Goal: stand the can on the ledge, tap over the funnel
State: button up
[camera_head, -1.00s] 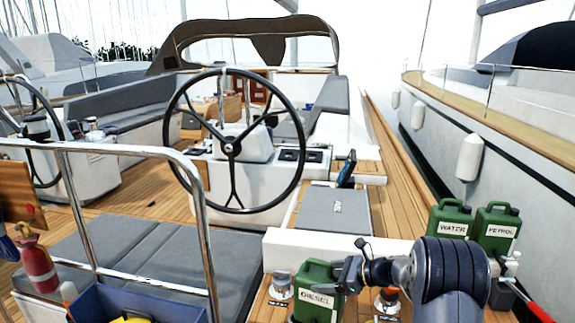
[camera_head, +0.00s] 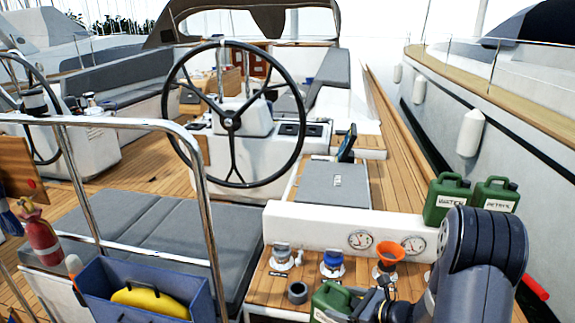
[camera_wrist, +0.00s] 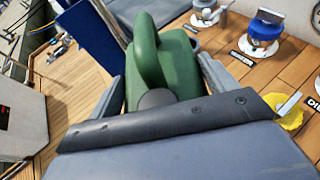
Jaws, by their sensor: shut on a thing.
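My gripper (camera_head: 352,303) is shut on the green can (camera_head: 330,298) at the bottom of the head view. The can's label is only partly in view there. In the wrist view the can (camera_wrist: 165,65) sits between the two fingers (camera_wrist: 165,88), with its handle toward the top. The orange funnel (camera_head: 391,250) stands upright in a deck filler, beyond and right of the can. The white ledge (camera_head: 320,215) runs behind the fillers. I cannot see the can's tap clearly.
A WATER can (camera_head: 447,200) and a PETROL can (camera_head: 495,196) stand at the ledge's right end. Grey-capped (camera_head: 282,253) and blue-capped (camera_head: 332,262) fillers stand near a dark ring (camera_head: 298,292). A blue bin (camera_head: 140,295) and steel rail (camera_head: 207,200) are on the left.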

jog(key=r+m+t+h, duration=0.1)
jog(key=r, duration=0.1)
jog(key=w+r+m+t+h, duration=0.1)
jog(key=r+m+h, duration=0.1)
jog(key=r, duration=0.1)
jog(key=w+r+m+t+h, duration=0.1)
jog(key=r+m, duration=0.1)
jog(key=r, duration=0.1)
jog(key=shift+a+r+t+h, duration=0.1)
jog(key=shift+r+t+h, duration=0.2)
jog(key=shift+t, duration=0.1)
jog(key=shift+s+r+m+t+h, duration=0.3)
jog(key=shift+s+r+m+h, duration=0.05)
jog(key=shift+r+m+h, duration=0.4)
jog(key=shift+d, duration=0.25)
